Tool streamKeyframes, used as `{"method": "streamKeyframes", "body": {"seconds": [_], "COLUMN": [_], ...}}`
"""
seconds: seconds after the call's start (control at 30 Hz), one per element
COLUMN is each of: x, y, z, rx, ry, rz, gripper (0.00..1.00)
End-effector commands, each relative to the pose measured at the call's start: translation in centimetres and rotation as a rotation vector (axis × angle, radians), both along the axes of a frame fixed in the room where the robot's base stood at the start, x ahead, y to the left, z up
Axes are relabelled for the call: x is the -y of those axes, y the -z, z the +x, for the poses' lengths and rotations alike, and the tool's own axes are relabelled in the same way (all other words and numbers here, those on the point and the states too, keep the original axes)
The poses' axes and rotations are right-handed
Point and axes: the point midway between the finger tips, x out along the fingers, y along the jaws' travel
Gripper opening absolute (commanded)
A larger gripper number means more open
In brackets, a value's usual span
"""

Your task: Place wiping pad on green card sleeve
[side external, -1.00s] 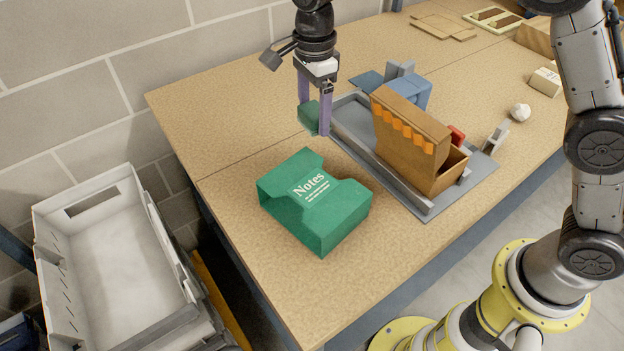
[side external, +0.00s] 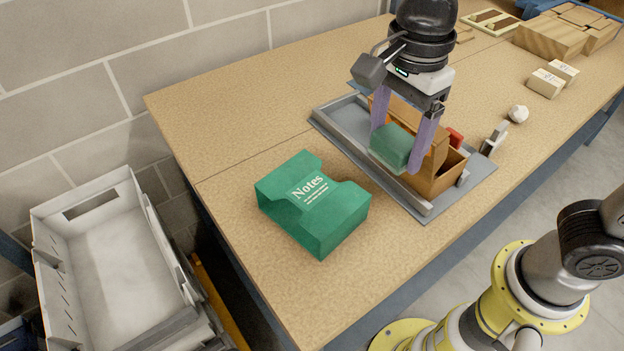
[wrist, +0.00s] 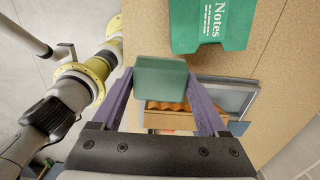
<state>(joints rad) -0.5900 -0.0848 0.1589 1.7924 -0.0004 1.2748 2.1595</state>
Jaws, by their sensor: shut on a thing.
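The wiping pad is a small green block (side external: 391,148) held between the two purple fingers of my gripper (side external: 403,135). In the wrist view the pad (wrist: 160,78) sits between the fingertips of my gripper (wrist: 160,88). The pad is in the air, in front of the brown box in the side view. The green card sleeve (side external: 313,205), marked "Notes", lies on the table to the left of and below the pad. Its top is bare. It also shows at the top of the wrist view (wrist: 210,28).
A grey tray (side external: 340,125) holds the brown box (side external: 430,178), partly hidden behind my gripper. A white ball (side external: 518,114) and small boxes (side external: 545,83) lie to the right. A white crate (side external: 105,240) stands below the table's left edge. Table around the sleeve is clear.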

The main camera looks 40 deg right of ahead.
Motion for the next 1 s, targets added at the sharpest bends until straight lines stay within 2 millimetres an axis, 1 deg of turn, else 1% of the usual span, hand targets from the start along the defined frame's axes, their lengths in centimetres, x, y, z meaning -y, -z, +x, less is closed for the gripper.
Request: {"method": "streamKeyframes", "body": {"seconds": [0.03, 0.3, 0.5, 0.6, 0.77, 0.83, 1.0], "x": [-0.7, -4.0, -5.5, -6.0, -6.4, -6.7, -6.6], "y": [0.6, 3.4, 6.7, 7.7, 8.5, 9.2, 11.6], "z": [1.0, 6.1, 8.3, 9.0, 9.6, 10.0, 10.0], "rx": [-0.005, -0.003, -0.003, -0.001, 0.0, -0.002, -0.002], "ry": [0.0, 0.001, 0.001, 0.001, 0.001, 0.001, 0.001], "rz": [-0.003, -0.002, -0.002, -0.001, 0.0, -0.001, -0.002], "gripper": [0.21, 0.21, 0.21, 0.21, 0.21, 0.21, 0.21]}}
